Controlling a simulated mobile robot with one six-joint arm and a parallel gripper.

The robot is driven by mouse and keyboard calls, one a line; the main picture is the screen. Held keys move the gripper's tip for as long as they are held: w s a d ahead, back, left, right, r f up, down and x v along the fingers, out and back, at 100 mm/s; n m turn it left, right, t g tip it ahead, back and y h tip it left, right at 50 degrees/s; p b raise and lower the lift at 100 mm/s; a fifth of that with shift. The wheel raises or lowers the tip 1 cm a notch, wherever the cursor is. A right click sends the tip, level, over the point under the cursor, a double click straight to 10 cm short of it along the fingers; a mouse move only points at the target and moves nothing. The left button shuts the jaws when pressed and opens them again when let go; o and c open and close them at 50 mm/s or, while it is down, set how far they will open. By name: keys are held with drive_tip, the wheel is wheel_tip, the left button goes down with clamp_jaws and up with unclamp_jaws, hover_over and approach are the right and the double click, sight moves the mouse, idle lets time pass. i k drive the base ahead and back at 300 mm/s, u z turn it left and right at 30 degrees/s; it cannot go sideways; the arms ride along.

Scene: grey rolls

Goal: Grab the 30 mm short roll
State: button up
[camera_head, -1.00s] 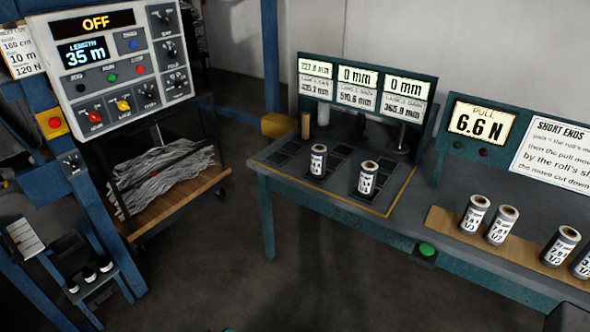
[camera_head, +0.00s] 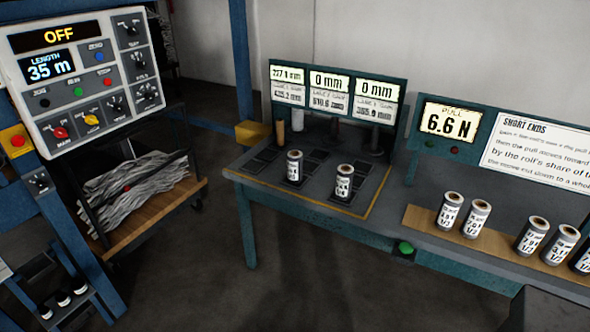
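Several short grey rolls with white labels stand upright. Two are on the bench's dark marked area, a left one (camera_head: 294,166) and a right one (camera_head: 343,183). Several more stand in a row on a wooden board (camera_head: 418,218) at the right: a first roll (camera_head: 448,212), a second (camera_head: 476,219), a third (camera_head: 531,236), a fourth (camera_head: 561,245), and one cut by the right edge (camera_head: 582,258). Their label print is too small to read surely, so I cannot tell which is the 30 mm roll. My gripper is not in view.
A panel with three displays (camera_head: 338,96) stands behind the left rolls. A 6.6 N pull display (camera_head: 449,121) and a Short Ends sign (camera_head: 540,150) stand behind the board. A green button (camera_head: 405,248) is on the bench front. Open floor (camera_head: 210,280) lies between bench and control cabinet (camera_head: 90,75).

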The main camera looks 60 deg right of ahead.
sight(294, 157)
drive_tip(key=z, duration=0.35)
drive_tip(key=i, duration=1)
drive_tip(key=u, duration=0.35)
